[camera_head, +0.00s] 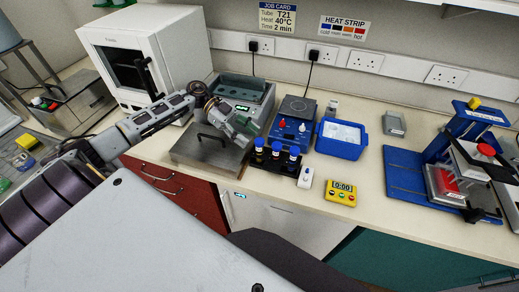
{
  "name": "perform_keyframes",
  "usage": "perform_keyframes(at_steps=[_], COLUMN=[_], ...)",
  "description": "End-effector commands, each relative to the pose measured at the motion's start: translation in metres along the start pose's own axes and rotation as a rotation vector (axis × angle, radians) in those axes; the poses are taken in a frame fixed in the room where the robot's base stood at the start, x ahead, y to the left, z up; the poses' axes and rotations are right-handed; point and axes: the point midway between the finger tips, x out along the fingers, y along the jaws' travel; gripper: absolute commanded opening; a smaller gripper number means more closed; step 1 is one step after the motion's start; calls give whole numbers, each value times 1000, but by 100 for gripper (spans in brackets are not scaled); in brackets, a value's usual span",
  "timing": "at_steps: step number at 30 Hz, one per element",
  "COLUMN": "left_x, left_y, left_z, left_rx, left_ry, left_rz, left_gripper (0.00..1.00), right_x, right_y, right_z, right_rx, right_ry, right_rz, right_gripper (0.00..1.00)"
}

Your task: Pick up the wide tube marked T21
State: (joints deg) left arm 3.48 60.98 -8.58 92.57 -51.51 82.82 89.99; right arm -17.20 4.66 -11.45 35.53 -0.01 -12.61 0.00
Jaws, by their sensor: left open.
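Several wide tubes with blue caps (276,146) stand upright in a black rack (270,166) near the front edge of the bench. Their labels are too small to read, so I cannot tell which one is T21. My left gripper (243,130) is open, just to the left of and above the rack, in front of the grey heating unit. It appears empty and apart from the tubes. My right gripper is not in view.
The job card (276,18) names T21.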

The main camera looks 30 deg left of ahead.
Motion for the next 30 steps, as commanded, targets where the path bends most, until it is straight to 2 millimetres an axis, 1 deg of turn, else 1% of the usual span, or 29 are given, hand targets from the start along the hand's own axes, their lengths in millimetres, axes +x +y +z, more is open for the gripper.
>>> perform_keyframes(at_steps=[3, 14, 19, 23, 30], left_x=[6, 7, 12, 20, 40], left_y=[0, 0, 0, 0, -1], left_z=[-1, 0, -1, -1, -1], left_rx=[0, 0, 0, 1, 1], left_ry=[0, 0, 1, 2, 2], left_rz=[0, 0, 1, 1, 0], left_gripper=[50, 50, 50, 50, 50], right_x=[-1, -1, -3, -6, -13], right_y=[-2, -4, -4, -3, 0], right_z=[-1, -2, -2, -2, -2], right_rx=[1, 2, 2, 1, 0], right_ry=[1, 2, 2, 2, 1], right_rz=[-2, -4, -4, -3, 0], right_gripper=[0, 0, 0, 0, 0])
